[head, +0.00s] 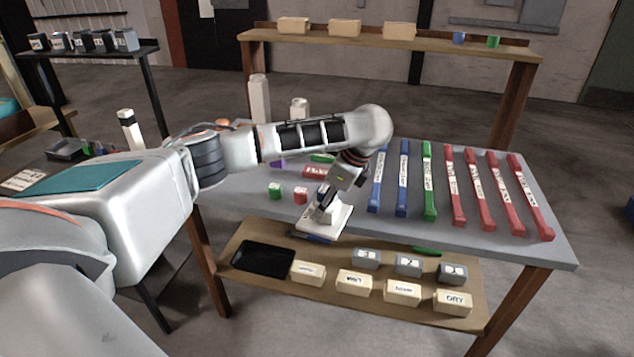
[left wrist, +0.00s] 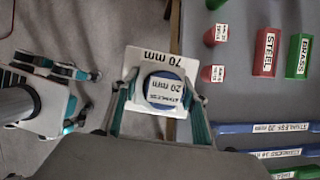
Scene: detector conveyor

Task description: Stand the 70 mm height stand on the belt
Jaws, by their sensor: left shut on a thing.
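The 70 mm height stand (head: 339,222) is a white square plate, and its "70 mm" label reads in the left wrist view (left wrist: 134,67). It is at the worktable's front edge, with floor beneath much of it in the left wrist view. A blue disc (left wrist: 151,79) labelled "STAINLESS 20 mm" appears on the plate between my fingers. My left gripper (left wrist: 160,95) is shut on the stand, with a finger at either side. My right gripper (left wrist: 92,92) shows at the left of that view, fingers apart and empty, over the floor. No belt can be made out.
A lower shelf (head: 335,310) holds a black tray (head: 262,259) and several labelled boxes. A raised shelf (head: 270,36) stands behind.

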